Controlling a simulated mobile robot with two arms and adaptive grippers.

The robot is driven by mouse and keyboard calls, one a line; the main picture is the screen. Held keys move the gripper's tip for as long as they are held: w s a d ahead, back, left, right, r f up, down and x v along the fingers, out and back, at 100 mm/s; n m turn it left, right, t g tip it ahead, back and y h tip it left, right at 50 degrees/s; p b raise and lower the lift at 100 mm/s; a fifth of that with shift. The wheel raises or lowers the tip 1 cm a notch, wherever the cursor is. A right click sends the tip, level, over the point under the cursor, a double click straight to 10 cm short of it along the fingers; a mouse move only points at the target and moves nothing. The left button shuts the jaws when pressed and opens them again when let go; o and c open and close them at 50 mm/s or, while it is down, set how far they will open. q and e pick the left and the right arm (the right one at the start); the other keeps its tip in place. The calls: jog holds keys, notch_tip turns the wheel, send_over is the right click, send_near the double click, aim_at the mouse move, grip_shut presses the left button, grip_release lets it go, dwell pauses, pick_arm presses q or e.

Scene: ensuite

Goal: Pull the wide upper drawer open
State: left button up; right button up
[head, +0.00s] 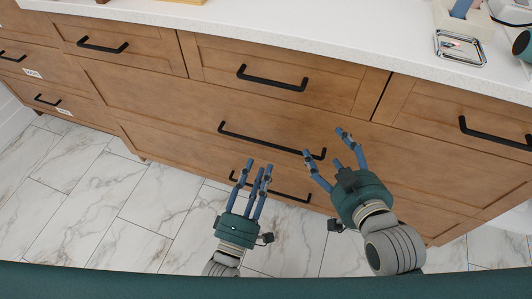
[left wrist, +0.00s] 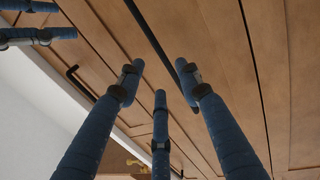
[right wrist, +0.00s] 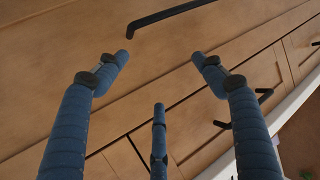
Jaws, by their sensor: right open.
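The wide upper drawer (head: 180,108) is the long wooden front below the row of small drawers; it looks shut. Its long black bar handle (head: 270,141) also shows in the left wrist view (left wrist: 152,38), running behind my left fingertips. My left gripper (head: 252,170) is open and empty, just below the handle's middle in the head view. My right gripper (head: 328,150) is open and empty at the handle's right end. In the right wrist view a black handle (right wrist: 165,18) lies beyond its fingertips. Whether any finger touches the handle I cannot tell.
A lower wide drawer with a black handle (head: 283,194) sits beneath, partly behind my left fingers. Small drawers with handles (head: 272,78) run above, under the white countertop (head: 300,35). The marble floor (head: 100,200) is clear.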

aim_at(269, 145)
pick_arm(q)
jog(key=b+x, duration=0.1)
jog(key=x, duration=0.4)
jog(key=shift+w+d, duration=0.15)
jog(key=shift+w, duration=0.2)
jog(key=shift+w+d+r, duration=0.15)
jog(key=shift+w, duration=0.35)
pick_arm(e)
notch_tip(269, 145, up, 6)
jog(key=w+a+t, duration=0.1)
jog(key=w+t, duration=0.1)
jog(key=t, duration=0.1)
jog(key=shift+a+y, duration=0.15)
jog(key=shift+y, duration=0.25)
pick_arm(q)
grip_shut()
